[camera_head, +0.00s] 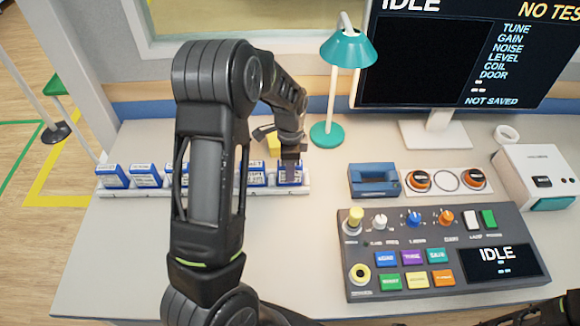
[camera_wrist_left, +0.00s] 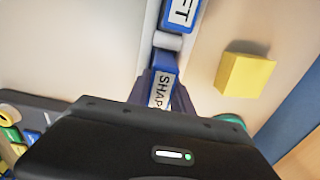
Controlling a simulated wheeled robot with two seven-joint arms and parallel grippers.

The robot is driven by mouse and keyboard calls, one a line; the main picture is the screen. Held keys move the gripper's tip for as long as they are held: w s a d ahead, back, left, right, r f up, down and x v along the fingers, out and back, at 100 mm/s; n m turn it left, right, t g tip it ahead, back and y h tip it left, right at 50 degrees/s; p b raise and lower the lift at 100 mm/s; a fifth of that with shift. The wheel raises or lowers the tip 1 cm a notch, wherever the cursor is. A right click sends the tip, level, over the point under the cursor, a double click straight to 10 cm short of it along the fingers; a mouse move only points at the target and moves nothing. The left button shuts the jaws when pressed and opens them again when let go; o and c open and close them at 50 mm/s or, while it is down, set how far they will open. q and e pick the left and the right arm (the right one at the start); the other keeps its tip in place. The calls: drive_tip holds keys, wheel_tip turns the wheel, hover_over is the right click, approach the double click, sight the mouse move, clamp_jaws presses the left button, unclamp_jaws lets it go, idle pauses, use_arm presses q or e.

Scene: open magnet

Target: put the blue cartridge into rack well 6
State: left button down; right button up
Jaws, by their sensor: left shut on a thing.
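The white rack (camera_head: 128,192) runs along the left of the table and bears several blue cartridges with white labels. My left gripper (camera_head: 291,160) is over the rack's right end, pointing down and shut on a blue cartridge (camera_head: 290,178). In the left wrist view this cartridge (camera_wrist_left: 163,82) shows a label starting "SHAP", between the dark fingers. It stands about upright at the rack's last place on the right; whether it is fully seated I cannot tell. A neighbouring cartridge (camera_head: 253,176) stands to its left. My left arm hides the middle of the rack.
A yellow block (camera_head: 273,143) stands behind the gripper, beside a teal lamp (camera_head: 327,134). A blue device (camera_head: 374,180), a control console (camera_head: 440,250) and a monitor (camera_head: 450,60) reading "IDLE" are to the right. Table between rack and console is clear.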

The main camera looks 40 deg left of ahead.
use_arm(q)
drive_tip(key=shift+f, duration=0.2)
drive_tip(key=c, duration=1.1)
unclamp_jaws()
drive_tip(key=shift+r, duration=0.15)
drive_tip(key=shift+r, duration=0.5)
wheel_tip(320, 180, up, 11)
drive_tip(key=shift+r+b, duration=0.1)
drive_tip(key=shift+b, duration=0.9)
